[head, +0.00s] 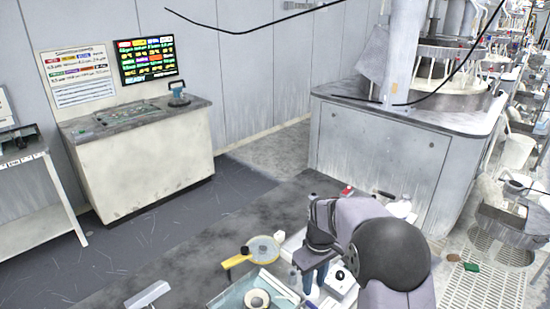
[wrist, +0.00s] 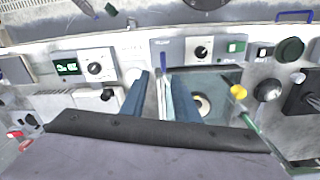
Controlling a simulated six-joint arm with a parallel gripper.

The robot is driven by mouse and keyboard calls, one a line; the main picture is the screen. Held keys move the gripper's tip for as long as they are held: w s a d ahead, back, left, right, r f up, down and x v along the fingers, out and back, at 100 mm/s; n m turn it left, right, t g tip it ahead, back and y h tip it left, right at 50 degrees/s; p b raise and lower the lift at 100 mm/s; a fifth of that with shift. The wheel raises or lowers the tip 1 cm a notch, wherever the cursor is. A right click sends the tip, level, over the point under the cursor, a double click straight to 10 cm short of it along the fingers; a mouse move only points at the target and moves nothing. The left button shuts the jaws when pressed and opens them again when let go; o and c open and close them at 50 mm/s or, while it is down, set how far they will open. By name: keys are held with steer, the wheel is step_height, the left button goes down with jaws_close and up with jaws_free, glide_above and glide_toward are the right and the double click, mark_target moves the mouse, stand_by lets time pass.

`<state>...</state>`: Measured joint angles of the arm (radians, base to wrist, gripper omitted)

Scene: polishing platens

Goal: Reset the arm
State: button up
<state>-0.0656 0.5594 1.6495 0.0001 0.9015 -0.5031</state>
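My gripper (wrist: 160,76) shows in the wrist view as two blue fingers with a clear gap between them. It is open, and I see nothing clamped in it. A thin pale strip shows between the fingers, apparently beyond them. In the head view my arm bends down at the lower right over the workbench, and its dark rounded joint hides part of the bench. Only a bit of blue shows under the wrist there, so the fingertips are not clear.
A tray (head: 216,305) with a tape roll (head: 257,298) lies near the arm, beside a yellow-handled round tool (head: 262,250). Control boxes with dials (wrist: 95,68) line the bench beyond the fingers. A grey cabinet (head: 375,150) stands behind; a console (head: 140,165) stands left.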

steer(key=s+d+f+m+g, duration=0.1)
steer(key=s+f+m, duration=0.2)
steer(key=s, duration=0.4)
steer(key=s+f+m+g, duration=0.1)
steer(key=s+f+m, duration=0.1)
steer(key=s, duration=0.5)
steer(key=s+d+r+m+t, duration=0.1)
steer(key=s+d+r, duration=0.1)
steer(key=s+r, duration=0.4)
steer(key=shift+s+r+m+t, duration=0.15)
steer(key=shift+s+m+t, duration=0.15)
steer(key=shift+s, duration=1.6)
